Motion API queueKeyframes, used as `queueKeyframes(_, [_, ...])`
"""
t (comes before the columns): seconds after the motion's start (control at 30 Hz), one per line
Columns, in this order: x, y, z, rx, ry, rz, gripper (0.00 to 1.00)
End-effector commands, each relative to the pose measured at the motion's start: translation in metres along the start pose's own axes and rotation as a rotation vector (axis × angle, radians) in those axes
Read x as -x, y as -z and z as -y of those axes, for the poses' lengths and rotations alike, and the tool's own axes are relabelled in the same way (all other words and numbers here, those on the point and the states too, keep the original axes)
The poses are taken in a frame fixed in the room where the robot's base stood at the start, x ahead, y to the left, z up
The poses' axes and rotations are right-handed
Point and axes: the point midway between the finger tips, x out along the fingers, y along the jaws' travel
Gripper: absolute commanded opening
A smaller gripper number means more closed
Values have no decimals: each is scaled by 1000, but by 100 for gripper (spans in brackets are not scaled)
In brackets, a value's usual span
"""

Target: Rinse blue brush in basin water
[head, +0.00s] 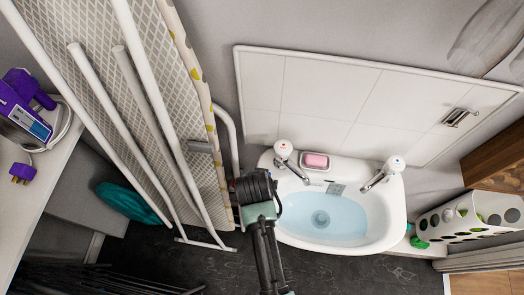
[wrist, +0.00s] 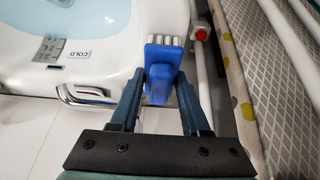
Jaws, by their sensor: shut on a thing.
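The blue brush (wrist: 160,64) has white bristles and shows in the wrist view. My gripper (wrist: 161,88) is shut on it, with one finger at each side. The white basin (head: 393,215) holds clear, pale blue water (head: 345,222) in the head view. In the wrist view the water (wrist: 85,12) lies at the upper left, and the brush is beside the basin's edge, outside the water in the picture. In the head view my arm is left of the basin; the fingertips and brush are hidden there.
Two taps (head: 283,150) (head: 393,166) and a pink soap bar (head: 316,160) sit at the basin's back. A folded ironing board (head: 165,90) with white legs stands close at the left. A white perforated holder (head: 470,218) is at the right.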

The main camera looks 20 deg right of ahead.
Motion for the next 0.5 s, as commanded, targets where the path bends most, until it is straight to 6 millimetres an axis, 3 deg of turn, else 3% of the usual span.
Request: queueKeyframes(0.5, [-8, -3, 0, 0, 0, 0, 0])
